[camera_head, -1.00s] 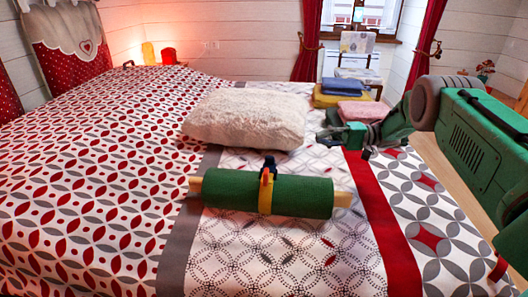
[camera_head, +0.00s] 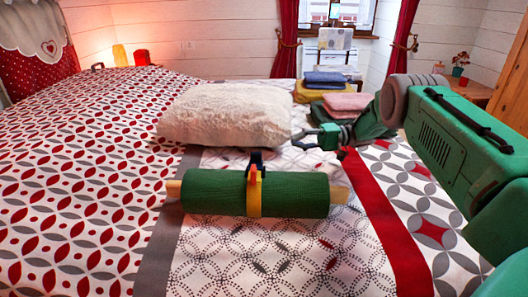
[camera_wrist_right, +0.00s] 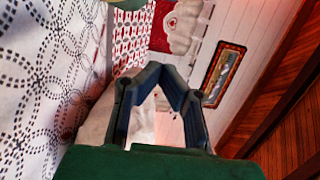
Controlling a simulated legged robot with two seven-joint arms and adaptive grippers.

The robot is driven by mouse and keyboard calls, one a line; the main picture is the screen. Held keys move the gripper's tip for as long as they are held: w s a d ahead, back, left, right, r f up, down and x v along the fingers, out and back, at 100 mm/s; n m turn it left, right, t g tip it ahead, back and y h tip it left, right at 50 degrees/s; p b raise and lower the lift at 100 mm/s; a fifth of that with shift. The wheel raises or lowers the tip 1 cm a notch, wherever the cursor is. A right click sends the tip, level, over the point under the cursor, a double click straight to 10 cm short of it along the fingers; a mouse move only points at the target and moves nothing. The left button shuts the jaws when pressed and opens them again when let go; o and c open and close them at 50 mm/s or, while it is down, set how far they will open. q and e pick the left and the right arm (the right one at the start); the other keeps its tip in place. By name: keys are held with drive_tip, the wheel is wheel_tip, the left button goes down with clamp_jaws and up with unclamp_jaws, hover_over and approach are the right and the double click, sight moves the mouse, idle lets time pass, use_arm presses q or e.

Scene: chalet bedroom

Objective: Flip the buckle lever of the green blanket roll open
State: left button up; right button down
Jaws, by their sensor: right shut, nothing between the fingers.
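The green blanket roll (camera_head: 300,194) lies crosswise on the bed, with a pale wooden rod end showing on each side. A yellow strap (camera_head: 254,200) wraps its middle. The dark blue buckle lever (camera_head: 256,158) stands up on top of the strap, with an orange-red part beside it. My right gripper (camera_head: 300,141) is beyond the roll and to the right of the lever, apart from both, near the pillow's right end. It is shut and empty; its dark fingers fill the middle of the right wrist view (camera_wrist_right: 160,95). My left gripper is out of view.
A fluffy white pillow (camera_head: 225,115) lies just behind the roll.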

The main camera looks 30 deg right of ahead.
sight(256, 160)
drive_tip(key=a+b, duration=0.2)
drive_tip(key=a, duration=0.9)
drive_tip(key=shift+w+a+r, duration=0.15)
drive_tip(key=shift+w+a, duration=0.15)
drive_tip(key=shift+a, duration=0.1)
drive_tip(key=shift+s+r+n+p, duration=0.1)
drive_tip(key=shift+r+n+p, duration=0.15)
drive_tip(key=shift+n+p, duration=0.15)
